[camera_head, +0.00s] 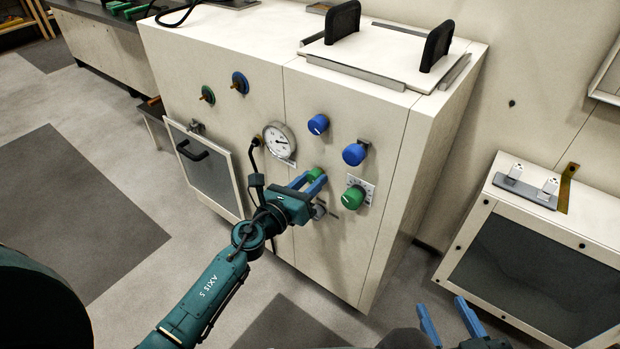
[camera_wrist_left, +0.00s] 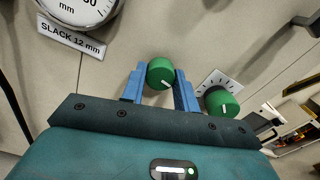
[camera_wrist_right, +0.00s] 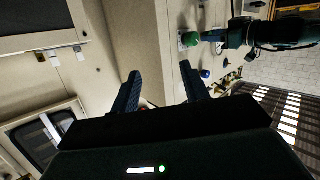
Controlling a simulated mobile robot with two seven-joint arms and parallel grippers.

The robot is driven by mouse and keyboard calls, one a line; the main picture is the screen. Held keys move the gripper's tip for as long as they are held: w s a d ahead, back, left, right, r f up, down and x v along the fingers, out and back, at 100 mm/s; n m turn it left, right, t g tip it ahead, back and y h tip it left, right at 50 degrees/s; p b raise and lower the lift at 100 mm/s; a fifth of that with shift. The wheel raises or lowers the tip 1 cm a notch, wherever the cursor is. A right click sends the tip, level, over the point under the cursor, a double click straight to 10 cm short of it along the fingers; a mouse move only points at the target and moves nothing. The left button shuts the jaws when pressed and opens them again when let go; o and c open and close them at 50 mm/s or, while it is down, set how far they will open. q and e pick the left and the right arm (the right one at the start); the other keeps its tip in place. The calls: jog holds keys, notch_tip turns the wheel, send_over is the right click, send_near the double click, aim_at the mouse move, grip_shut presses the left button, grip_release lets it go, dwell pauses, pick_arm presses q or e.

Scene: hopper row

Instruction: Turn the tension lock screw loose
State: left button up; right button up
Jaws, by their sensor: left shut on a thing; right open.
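My left gripper (camera_head: 312,179) is at the front of the cream cabinet. It is shut on a small green knob (camera_head: 315,173), which also shows between the blue fingers in the left wrist view (camera_wrist_left: 160,73). A white line marks the knob's face. No label naming the tension lock screw is readable, so I cannot confirm which knob it is. A second green knob (camera_head: 353,197) with a white scale plate sits to the right; it is free in the left wrist view (camera_wrist_left: 221,103). My right gripper (camera_head: 446,305) is open and empty, away from the cabinet.
A round gauge (camera_head: 280,140) is left of the held knob; its plate (camera_wrist_left: 72,40) reads "SLACK 12 mm". Blue knobs (camera_head: 318,124) and (camera_head: 355,153) sit above. A low cabinet with a dark window (camera_head: 540,270) stands at right. Floor in front is partly open.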

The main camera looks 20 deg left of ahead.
pick_arm(q)
jog(key=shift+n, duration=1)
jog(key=n+p, duration=0.1)
jog(key=n, duration=0.3)
jog(key=shift+n+p, duration=0.3)
jog(key=shift+p, duration=0.05)
jog(key=shift+n, duration=0.9)
jog(key=n+p, duration=0.2)
jog(key=n, duration=0.2)
jog(key=shift+r+n, duration=0.1)
jog(key=shift+n, duration=0.2)
jog(key=shift+n+p, duration=0.45)
jog(key=shift+n, duration=0.45)
jog(key=shift+n+p, duration=0.35)
jog(key=shift+n, duration=0.45)
jog(key=n+p, duration=0.1)
jog(key=n, duration=0.2)
pick_arm(e)
notch_tip(320, 180, up, 6)
jog(key=s+d+m+h, duration=0.1)
jog(key=s+d+m, duration=0.1)
pick_arm(q)
jog(key=shift+n, duration=0.4)
pick_arm(e)
jog(key=shift+s+d+f+m+g, duration=0.1)
jog(key=shift+d+m+g, duration=0.05)
jog(key=shift+m+g, duration=0.15)
